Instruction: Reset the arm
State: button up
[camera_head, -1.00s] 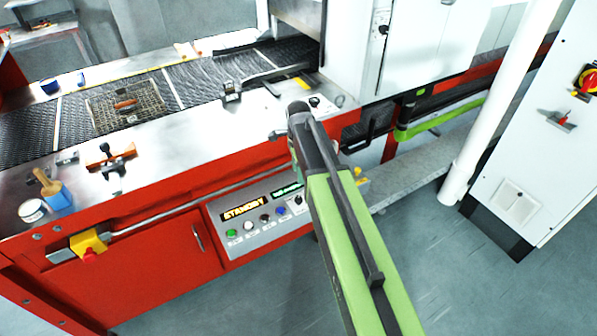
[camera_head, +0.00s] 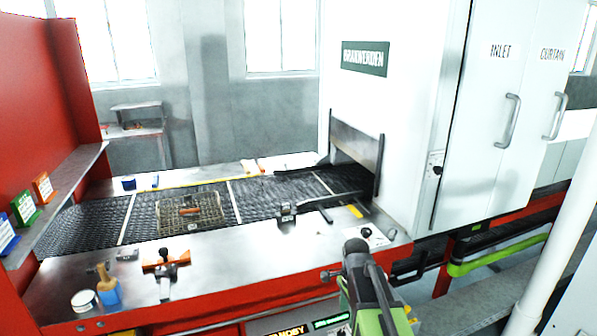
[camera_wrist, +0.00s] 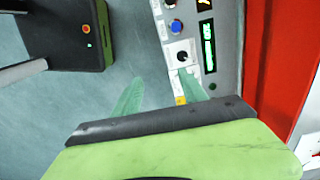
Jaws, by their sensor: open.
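My gripper (camera_wrist: 159,92) shows in the wrist view as two pale teal fingers, spread apart with nothing between them. Behind them are a dark band and a green part of my arm. Beyond the fingers lie the grey floor and the control panel (camera_wrist: 183,60) with its knob and lit displays. In the head view, my green and black arm rises from the bottom edge, right of centre. Its dark end is in front of the machine's front edge, and the fingers cannot be made out there.
The mesh belt (camera_head: 95,222) runs into the white oven housing (camera_head: 395,105), with a wire basket (camera_head: 160,219) on it. The steel ledge (camera_head: 225,255) carries a clamp-like tool (camera_head: 166,265), a blue-handled brush (camera_head: 108,292) and a white jar (camera_head: 84,301). A white post (camera_head: 560,250) stands right.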

jog(key=s+n, duration=0.9)
jog(key=n, duration=0.5)
jog(key=shift+n, duration=0.4)
